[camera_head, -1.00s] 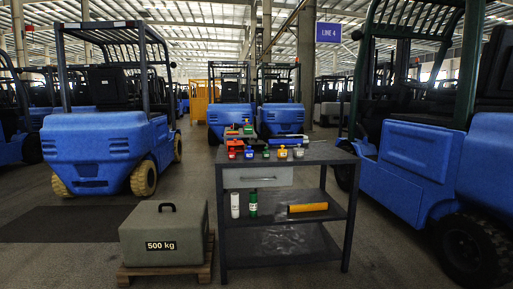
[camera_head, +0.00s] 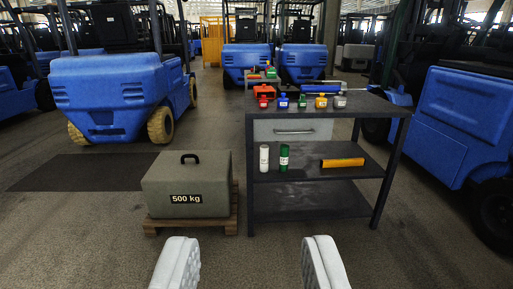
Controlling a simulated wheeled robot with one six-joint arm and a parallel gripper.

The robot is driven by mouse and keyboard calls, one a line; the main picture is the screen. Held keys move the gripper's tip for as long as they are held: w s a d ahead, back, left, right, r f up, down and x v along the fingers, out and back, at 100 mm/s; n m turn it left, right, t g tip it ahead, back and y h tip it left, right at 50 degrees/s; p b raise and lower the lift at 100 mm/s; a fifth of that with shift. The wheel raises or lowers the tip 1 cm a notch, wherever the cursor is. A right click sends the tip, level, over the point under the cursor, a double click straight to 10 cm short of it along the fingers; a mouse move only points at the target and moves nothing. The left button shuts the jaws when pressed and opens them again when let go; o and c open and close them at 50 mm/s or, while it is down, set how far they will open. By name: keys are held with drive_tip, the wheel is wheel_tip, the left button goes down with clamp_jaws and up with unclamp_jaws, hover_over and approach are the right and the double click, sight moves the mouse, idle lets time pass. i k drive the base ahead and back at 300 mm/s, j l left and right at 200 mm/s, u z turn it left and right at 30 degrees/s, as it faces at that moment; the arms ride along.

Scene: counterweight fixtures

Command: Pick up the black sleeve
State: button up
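I cannot make out a black sleeve in the view. A dark workbench (camera_head: 345,125) stands ahead, with a drawer and two lower shelves. On its middle shelf are a white cylinder (camera_head: 264,158) and a green cylinder (camera_head: 284,157), both upright, and a yellow tube (camera_head: 342,162) lying down. Small red (camera_head: 263,102), blue (camera_head: 283,102), green (camera_head: 302,102), yellow (camera_head: 321,102) and grey (camera_head: 340,101) pieces stand in a row on the top. My gripper (camera_head: 249,240) is open and empty at the bottom, its two white fingers wide apart, well short of the workbench.
A grey 500 kg block (camera_head: 186,180) with a handle sits on a wooden pallet (camera_head: 190,226) left of the workbench. A red box (camera_head: 264,90) and a blue cylinder (camera_head: 321,89) are farther back on the top. Blue forklifts (camera_head: 120,95) stand around. The floor in front is clear.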

sight(288, 90)
drive_tip(key=i+j+z, duration=0.1)
drive_tip(key=i, duration=0.45)
drive_tip(key=i+j+z, duration=0.1)
drive_tip(key=i, duration=0.45)
drive_tip(key=i+j+z, duration=0.15)
drive_tip(key=i, duration=0.4)
drive_tip(key=i+l+z, duration=0.1)
drive_tip(key=i, duration=0.55)
drive_tip(key=i+l, duration=0.1)
drive_tip(key=i, duration=0.55)
drive_tip(key=i+l+u, duration=0.25)
drive_tip(key=i, duration=0.2)
drive_tip(key=i+l+u, duration=0.25)
drive_tip(key=i+l, duration=0.1)
drive_tip(key=i, duration=0.05)
